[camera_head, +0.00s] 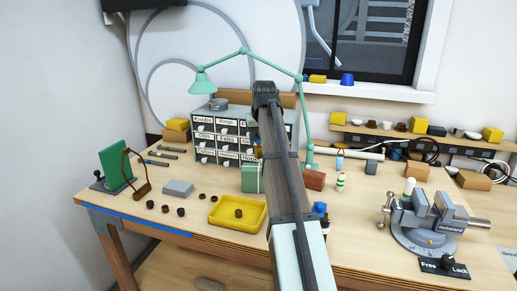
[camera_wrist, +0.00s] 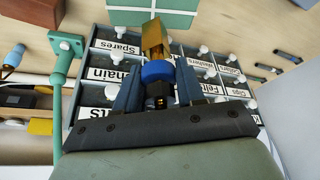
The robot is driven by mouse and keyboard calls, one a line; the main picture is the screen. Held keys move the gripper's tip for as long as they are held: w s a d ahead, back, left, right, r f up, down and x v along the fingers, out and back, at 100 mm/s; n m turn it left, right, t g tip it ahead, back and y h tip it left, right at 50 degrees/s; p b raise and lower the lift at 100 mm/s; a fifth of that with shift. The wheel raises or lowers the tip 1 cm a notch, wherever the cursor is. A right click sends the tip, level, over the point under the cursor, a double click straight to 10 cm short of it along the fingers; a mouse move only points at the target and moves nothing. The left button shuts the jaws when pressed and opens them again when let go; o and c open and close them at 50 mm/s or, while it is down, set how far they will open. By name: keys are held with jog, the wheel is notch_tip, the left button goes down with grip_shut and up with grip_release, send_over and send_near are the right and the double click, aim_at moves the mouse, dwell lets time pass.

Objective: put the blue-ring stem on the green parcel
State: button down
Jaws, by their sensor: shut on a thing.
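The blue-ring stem, with a blue collar (camera_wrist: 156,72) and a brass-coloured block end (camera_wrist: 154,40), is between the two fingers of my gripper (camera_wrist: 157,92) in the wrist view. My gripper is shut on it. The green parcel (camera_wrist: 178,14) with pale ribbon lies at the top of the wrist view, beyond the block end, whose tip overlaps the parcel's edge in the picture. I cannot tell the gap between them. In the head view the parcel (camera_head: 250,179) stands on the bench, partly behind my arm. My gripper is mostly hidden there.
The labelled drawer cabinet (camera_head: 228,137) stands behind the parcel. A red-brown block (camera_head: 314,180) and a green-banded stem (camera_head: 340,182) are to its right. A yellow tray (camera_head: 237,213) lies in front. The green lamp (camera_head: 305,120) arches over the cabinet. A vise (camera_head: 424,222) is at right.

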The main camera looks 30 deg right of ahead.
aim_at(259, 146)
jog(key=shift+f, duration=1.85)
jog(key=shift+f, duration=0.15)
jog(key=c, duration=0.7)
grip_release()
jog(key=v, duration=1.2)
